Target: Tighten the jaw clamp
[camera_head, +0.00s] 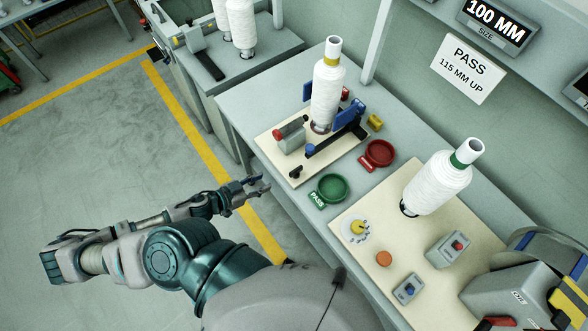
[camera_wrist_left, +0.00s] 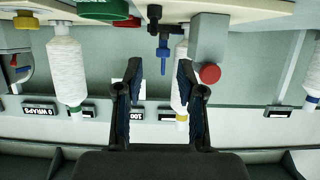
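The jaw clamp (camera_head: 350,118), with blue jaw pads and a dark blue-tipped bar, sits on a cream board (camera_head: 285,165) in the head view. A white yarn bobbin (camera_head: 327,95) stands upright at it. A grey block with a red knob (camera_head: 278,134) is beside it. My left gripper (camera_head: 258,186) is open and empty, off the bench's near edge and apart from the clamp. In the left wrist view, which is upside down, the open fingers (camera_wrist_left: 158,68) show in front of the blue-tipped part (camera_wrist_left: 163,48) and red knob (camera_wrist_left: 209,73). My right gripper is out of view.
A green PASS dish (camera_head: 332,187) and a red dish (camera_head: 379,153) lie right of the clamp. A second bobbin (camera_head: 437,182) stands on another board with a dial (camera_head: 358,228) and switch boxes (camera_head: 448,248). The floor left of the bench is clear.

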